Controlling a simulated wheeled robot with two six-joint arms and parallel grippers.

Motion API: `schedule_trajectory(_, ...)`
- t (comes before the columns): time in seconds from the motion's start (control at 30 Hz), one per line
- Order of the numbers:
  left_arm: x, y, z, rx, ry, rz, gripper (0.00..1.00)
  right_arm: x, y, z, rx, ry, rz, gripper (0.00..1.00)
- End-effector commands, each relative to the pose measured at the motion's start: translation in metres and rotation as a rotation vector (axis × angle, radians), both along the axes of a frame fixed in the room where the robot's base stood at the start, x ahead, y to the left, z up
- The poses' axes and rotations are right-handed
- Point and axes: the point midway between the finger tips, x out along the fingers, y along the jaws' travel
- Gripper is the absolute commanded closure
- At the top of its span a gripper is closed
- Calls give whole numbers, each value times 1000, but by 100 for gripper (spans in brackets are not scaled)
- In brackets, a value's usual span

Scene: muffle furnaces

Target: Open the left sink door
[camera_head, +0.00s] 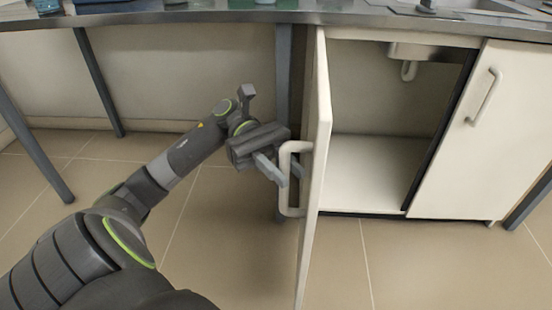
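The left sink door (318,130) stands swung far out from the cabinet, seen nearly edge-on, with the left compartment exposed. Its pale loop handle (284,190) is on the door's left-facing side. My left gripper (283,174) is at this handle, with its two fingers on either side of the upright bar. The fingers are apart; whether they press on the bar cannot be told. My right gripper is not in view.
The right sink door (468,140) is closed, with its own handle (484,96). The open compartment's floor (370,172) is bare, with a sink basin and pipe above. Table legs (98,82) stand at the left. The tiled floor (225,235) is clear.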

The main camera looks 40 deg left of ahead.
Motion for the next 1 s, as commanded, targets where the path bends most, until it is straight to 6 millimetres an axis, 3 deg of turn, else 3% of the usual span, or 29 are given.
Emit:
schedule_trajectory(0.17,6,16,1,3,3,3,78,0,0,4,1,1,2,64)
schedule_trajectory(0.9,42,139,1,0,0,3,78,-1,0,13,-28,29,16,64)
schedule_trajectory(1.0,45,149,-5,1,-1,2,78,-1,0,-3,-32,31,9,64)
